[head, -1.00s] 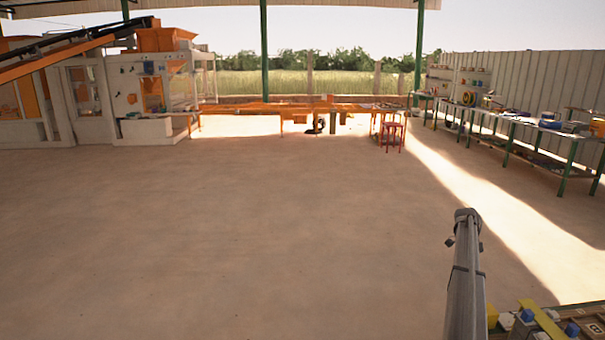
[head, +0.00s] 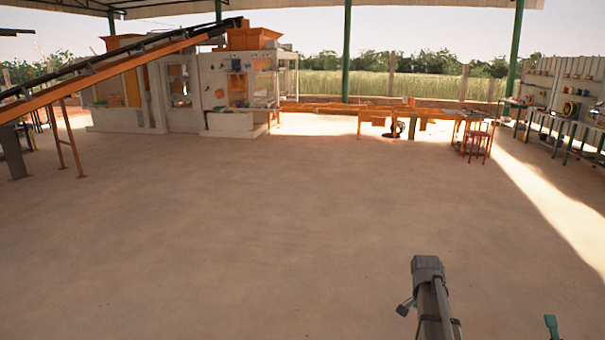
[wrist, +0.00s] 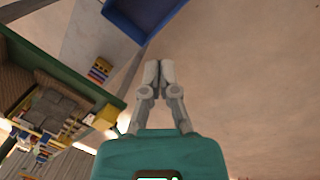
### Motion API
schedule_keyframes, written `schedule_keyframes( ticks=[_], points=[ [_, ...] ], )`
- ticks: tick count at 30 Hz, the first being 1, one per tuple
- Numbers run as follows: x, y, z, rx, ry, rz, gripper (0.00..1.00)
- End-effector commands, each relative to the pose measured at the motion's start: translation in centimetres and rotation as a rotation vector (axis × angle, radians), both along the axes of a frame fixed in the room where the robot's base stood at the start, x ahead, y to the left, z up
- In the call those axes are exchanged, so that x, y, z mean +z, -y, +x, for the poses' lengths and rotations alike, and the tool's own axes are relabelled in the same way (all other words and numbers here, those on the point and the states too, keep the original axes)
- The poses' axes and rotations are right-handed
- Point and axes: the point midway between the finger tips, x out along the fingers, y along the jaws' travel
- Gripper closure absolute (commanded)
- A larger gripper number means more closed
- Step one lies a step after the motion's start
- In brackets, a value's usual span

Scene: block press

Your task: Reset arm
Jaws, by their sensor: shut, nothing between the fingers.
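My gripper (wrist: 160,78) shows in the wrist view with its two grey fingers together and nothing between them. It hangs over bare floor, apart from the things around it. In the head view, a grey link of my arm (head: 432,295) stands up at the bottom right of centre; the gripper's fingers are not visible there.
In the wrist view, a blue bin (wrist: 145,12) is at the top and a cluttered bench with a green edge (wrist: 70,75) at the left. In the head view, a conveyor (head: 115,62) and block machine (head: 215,95) stand at the back left. The floor (head: 250,220) between is clear.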

Motion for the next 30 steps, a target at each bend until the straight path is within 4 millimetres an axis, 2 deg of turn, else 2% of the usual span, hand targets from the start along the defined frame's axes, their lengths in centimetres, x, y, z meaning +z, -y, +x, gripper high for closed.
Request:
schedule_keyframes(
  ticks=[1,6,12,15,21,30],
  points=[
    [-0.1,-2.5,-1.8,0.091,0.010,0.017,1.00],
    [-0.2,-8.8,-5.1,0.403,0.042,0.070,1.00],
    [-0.3,-14.9,-9.4,0.748,0.078,0.118,1.00],
    [-0.3,-16.9,-11.0,0.875,0.093,0.133,1.00],
    [-0.3,-18.7,-12.4,1.005,0.106,0.147,1.00],
    [-0.3,-18.9,-12.4,1.018,0.108,0.148,1.00]
  ],
)
